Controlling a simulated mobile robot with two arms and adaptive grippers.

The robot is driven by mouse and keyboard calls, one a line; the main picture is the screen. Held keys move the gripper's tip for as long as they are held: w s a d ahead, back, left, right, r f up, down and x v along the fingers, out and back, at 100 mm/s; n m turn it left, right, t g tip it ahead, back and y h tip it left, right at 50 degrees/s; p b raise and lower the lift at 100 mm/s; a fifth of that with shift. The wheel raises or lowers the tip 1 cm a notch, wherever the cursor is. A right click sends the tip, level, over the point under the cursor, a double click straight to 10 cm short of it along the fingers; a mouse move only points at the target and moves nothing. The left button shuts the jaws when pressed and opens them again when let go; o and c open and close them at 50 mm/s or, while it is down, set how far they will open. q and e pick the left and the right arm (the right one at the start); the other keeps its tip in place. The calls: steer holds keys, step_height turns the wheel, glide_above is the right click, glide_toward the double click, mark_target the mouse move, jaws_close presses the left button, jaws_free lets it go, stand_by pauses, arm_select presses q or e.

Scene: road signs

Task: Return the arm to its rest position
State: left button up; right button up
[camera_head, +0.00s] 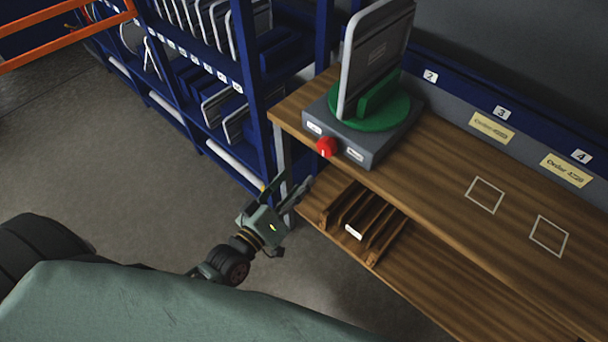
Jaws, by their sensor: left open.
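My left gripper (290,190) is open and empty in the head view, at the end of my left arm. It is low, beside the left end of the wooden workbench (420,190) and near its leg. No object is between its fingers. My right gripper is not in view. A sign plate (377,55) with its back to me stands upright in a green holder (374,112) on a grey box (365,153) with a red knob (326,146), on the bench top.
A wooden slotted rack (366,226) sits on the lower shelf near my gripper. A blue shelving unit (262,135) with several signs stands behind it. White square outlines (485,195) mark the bench top. Bare floor (140,165) lies to the left.

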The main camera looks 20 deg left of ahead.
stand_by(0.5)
arm_select(q)
steer(key=s+a+f+m+g+y, duration=0.15)
steer(key=s+f+g, duration=0.3)
steer(key=f, duration=0.95)
steer(key=s+a+f+m+g+y, duration=0.1)
steer(key=s+a+f+m+g, duration=0.15)
steer(key=s+f, duration=0.75)
steer(key=s+f+m+g+y, duration=0.1)
steer(key=s+f+m+g, duration=0.3)
steer(key=s+f, duration=1.7)
steer(key=s+g, duration=0.2)
steer(key=g, duration=0.3)
steer(key=shift+s+a+f+g, duration=0.2)
steer(key=shift+s+g, duration=0.1)
steer(key=shift+y, duration=0.25)
